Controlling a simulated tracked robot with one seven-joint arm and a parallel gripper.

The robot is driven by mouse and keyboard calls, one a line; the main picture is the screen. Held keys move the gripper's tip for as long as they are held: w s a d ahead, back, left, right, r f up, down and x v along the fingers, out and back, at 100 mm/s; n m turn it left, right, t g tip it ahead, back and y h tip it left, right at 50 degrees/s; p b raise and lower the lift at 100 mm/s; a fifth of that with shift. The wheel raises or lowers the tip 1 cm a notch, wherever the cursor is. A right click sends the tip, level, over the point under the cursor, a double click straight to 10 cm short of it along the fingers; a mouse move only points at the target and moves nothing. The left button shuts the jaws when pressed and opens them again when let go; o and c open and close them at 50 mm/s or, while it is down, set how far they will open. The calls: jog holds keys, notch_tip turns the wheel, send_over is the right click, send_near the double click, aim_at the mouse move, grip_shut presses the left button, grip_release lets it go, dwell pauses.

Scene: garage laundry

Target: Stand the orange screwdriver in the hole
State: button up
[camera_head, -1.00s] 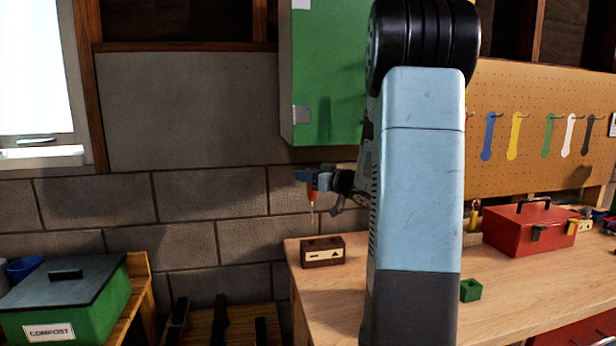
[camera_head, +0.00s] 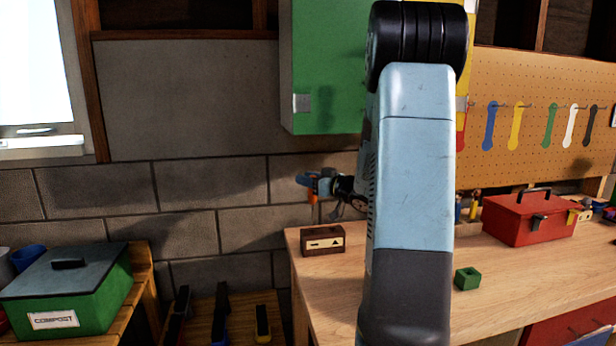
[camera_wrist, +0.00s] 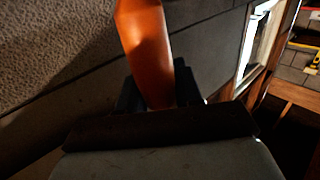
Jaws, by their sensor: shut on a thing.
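My gripper (camera_head: 318,184) is shut on the orange screwdriver (camera_head: 311,196) and holds it in the air above the back left corner of the workbench. In the wrist view the orange handle (camera_wrist: 147,50) stands between the dark fingers (camera_wrist: 160,93); its shaft is out of sight there. In the head view the screwdriver is small and partly covered by the gripper. A brown block (camera_head: 322,252) with a pale front label showing a bar and a triangle sits on the bench below the gripper. A small green block (camera_head: 467,278) with a dark opening on top sits farther right. Which holds the hole is unclear.
A red toolbox (camera_head: 520,222) stands at the bench's right, below the pegboard (camera_head: 550,130). A green cabinet (camera_head: 325,70) hangs above the gripper. A green compost bin (camera_head: 80,295) stands at left. The wooden bench top (camera_head: 500,270) is clear around the green block.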

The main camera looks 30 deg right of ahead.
jog(key=shift+f, duration=4.8)
jog(key=o, duration=1.1)
jog(key=shift+o, duration=0.2)
